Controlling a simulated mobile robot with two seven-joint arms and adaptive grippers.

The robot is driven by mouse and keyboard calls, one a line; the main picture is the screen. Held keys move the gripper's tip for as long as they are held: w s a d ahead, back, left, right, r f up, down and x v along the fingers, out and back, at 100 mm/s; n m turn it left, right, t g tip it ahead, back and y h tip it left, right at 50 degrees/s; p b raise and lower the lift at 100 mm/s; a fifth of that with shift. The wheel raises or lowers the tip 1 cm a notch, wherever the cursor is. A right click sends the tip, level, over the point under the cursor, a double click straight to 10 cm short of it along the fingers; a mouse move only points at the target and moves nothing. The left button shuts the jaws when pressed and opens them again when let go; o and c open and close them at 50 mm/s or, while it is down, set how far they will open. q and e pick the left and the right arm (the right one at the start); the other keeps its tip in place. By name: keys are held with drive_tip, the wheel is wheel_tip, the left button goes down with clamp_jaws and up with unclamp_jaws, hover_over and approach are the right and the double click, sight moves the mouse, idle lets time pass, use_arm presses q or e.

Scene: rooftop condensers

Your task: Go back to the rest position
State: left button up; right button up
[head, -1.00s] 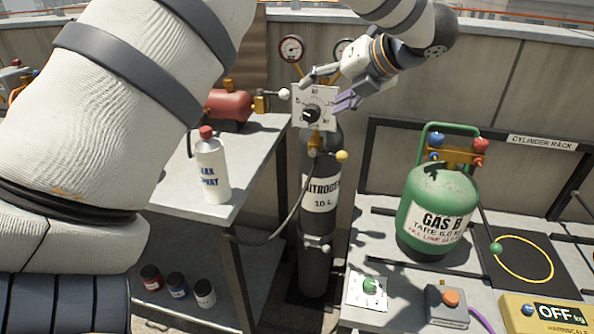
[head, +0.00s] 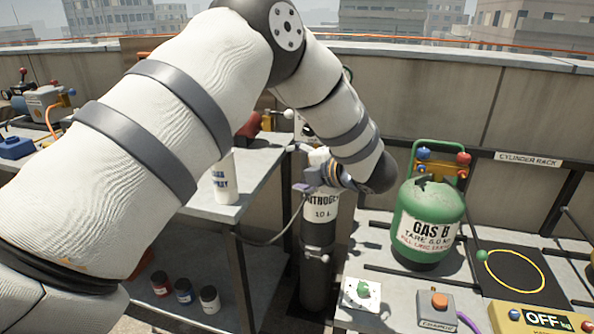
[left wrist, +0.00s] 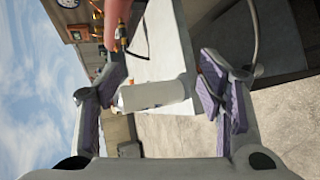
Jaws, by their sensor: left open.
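My left arm crosses the head view from the left. Its gripper (head: 304,180) is open and empty, in front of the upper part of the dark nitrogen cylinder (head: 317,235). I cannot tell whether it touches the cylinder. In the left wrist view the two purple-padded fingers (left wrist: 164,90) stand wide apart. A white spray bottle (left wrist: 152,95) shows between them, beyond the fingertips; in the head view this bottle (head: 224,185) stands on the grey table, partly behind my arm. The regulator on the cylinder is mostly hidden by my arm. My right gripper is not in view.
The grey table (head: 215,210) is left of the cylinder, with several small jars below it. The green GAS B cylinder (head: 428,215) stands on the right bench, near a grey box with an orange button (head: 437,303) and a yellow scale (head: 535,318). A wall runs behind.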

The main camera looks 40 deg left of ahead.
use_arm(q)
drive_tip(key=shift+w, duration=0.1)
drive_tip(key=s+d+f+m+t+h, duration=0.1)
drive_tip(key=s+d+f+m+h, duration=0.2)
drive_tip(key=f+m, duration=0.45)
drive_tip(key=s+d+f+m+h, duration=0.2)
drive_tip(key=s+d+f+m, duration=0.1)
drive_tip(key=s+f+m, duration=0.5)
drive_tip(key=s+d+f+m+t+h, duration=0.1)
drive_tip(key=s+d+f+m+h, duration=0.15)
drive_tip(key=f+m, duration=0.55)
drive_tip(key=s+d+f+m+g+h, duration=0.1)
drive_tip(key=s+d+f+m+g, duration=0.1)
drive_tip(key=s, duration=0.8)
drive_tip(key=s+d+f+m+g+h, duration=0.2)
drive_tip(key=s+d+m+g, duration=0.1)
drive_tip(key=s, duration=0.7)
drive_tip(key=s+d+f+m+g+h, duration=0.2)
drive_tip(key=s+d+m, duration=0.2)
drive_tip(key=s, duration=0.6)
drive_tip(key=shift+d+f+m+g, duration=0.15)
drive_tip(key=shift+d+m+g, duration=0.05)
drive_tip(key=shift+m+g, duration=0.25)
